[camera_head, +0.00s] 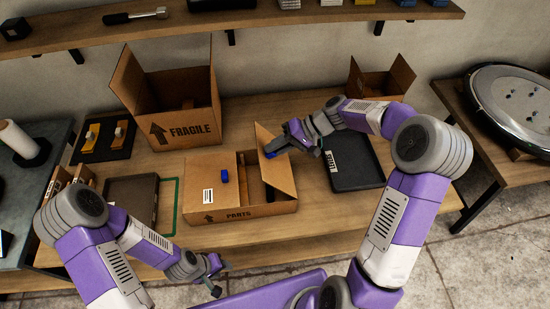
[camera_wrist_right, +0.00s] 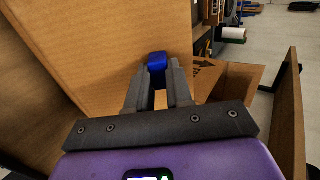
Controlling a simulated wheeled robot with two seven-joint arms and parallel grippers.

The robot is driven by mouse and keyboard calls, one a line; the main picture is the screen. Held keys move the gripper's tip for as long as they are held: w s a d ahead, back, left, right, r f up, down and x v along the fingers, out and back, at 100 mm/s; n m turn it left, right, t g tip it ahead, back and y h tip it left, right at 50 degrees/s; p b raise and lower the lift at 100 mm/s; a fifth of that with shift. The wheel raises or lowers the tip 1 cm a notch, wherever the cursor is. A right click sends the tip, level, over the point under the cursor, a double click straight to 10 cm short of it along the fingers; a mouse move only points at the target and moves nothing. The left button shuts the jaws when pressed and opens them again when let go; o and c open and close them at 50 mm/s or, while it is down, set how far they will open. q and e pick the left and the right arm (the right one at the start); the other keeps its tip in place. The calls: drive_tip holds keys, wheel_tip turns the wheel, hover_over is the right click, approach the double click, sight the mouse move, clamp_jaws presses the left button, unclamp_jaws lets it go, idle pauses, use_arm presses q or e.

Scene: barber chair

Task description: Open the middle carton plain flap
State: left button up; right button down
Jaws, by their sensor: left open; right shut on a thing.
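The middle carton (camera_head: 250,209), marked PARTS, stands on the wooden bench. Its plain flap (camera_head: 277,168) is raised and tilted up on the right side, so part of the dark inside shows. My right gripper (camera_head: 278,146) is shut on the plain flap's blue tab (camera_wrist_right: 157,61) at its upper edge. In the right wrist view, the flap's brown face (camera_wrist_right: 90,50) fills the upper left. My left gripper (camera_head: 214,277) is open and empty, low in front of the bench.
A FRAGILE carton (camera_head: 188,107) stands open behind on the left, and a smaller open carton (camera_head: 383,79) at back right. A black tray (camera_head: 354,163) lies just right of the middle carton. A brown tray (camera_head: 132,195) lies to its left. A shelf (camera_head: 260,18) runs above.

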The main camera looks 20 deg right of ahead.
drive_tip(key=shift+s+d+r+t+y+b, duration=0.1)
drive_tip(key=shift+s+d+r+y+b, duration=0.1)
drive_tip(key=shift+d+y, duration=0.5)
drive_tip(key=shift+s+d+r+t+y+b, duration=0.15)
drive_tip(key=shift+d+y, duration=0.15)
drive_tip(key=shift+d, duration=0.75)
drive_tip(key=shift+s+d+r+t+y+b, duration=0.1)
drive_tip(key=shift+d+r+y+b, duration=0.1)
drive_tip(key=shift+d+y, duration=0.5)
drive_tip(key=shift+d, duration=0.15)
drive_tip(key=c, duration=1)
unclamp_jaws()
drive_tip(key=p+v, duration=0.1)
drive_tip(key=v, duration=0.6)
drive_tip(key=shift+d+r, duration=0.2)
drive_tip(key=shift+h, duration=0.3)
